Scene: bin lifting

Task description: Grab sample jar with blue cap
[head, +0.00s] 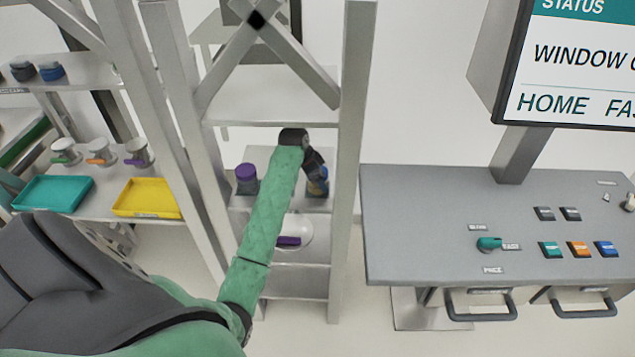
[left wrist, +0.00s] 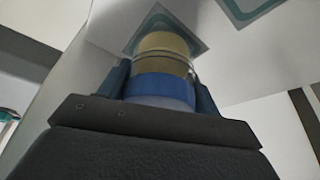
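The sample jar with the blue cap (head: 323,187) stands on the middle shelf of the grey rack in the head view, partly hidden by my left gripper (head: 317,172). In the left wrist view the jar (left wrist: 163,62) has a yellowish body and a blue cap band nearest the camera. My left gripper's fingers (left wrist: 163,90) are on both sides of the blue cap, very close to it. I cannot tell whether they press on it. The jar's far end is over a teal square mark (left wrist: 196,44). My right gripper is not in view.
A purple-capped jar (head: 246,178) stands to the left on the same shelf. A white round item with a purple part (head: 289,241) is on the shelf below. Rack posts (head: 352,150) flank my arm. A grey console (head: 415,225) is at right; teal (head: 53,194) and yellow (head: 148,197) trays are at left.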

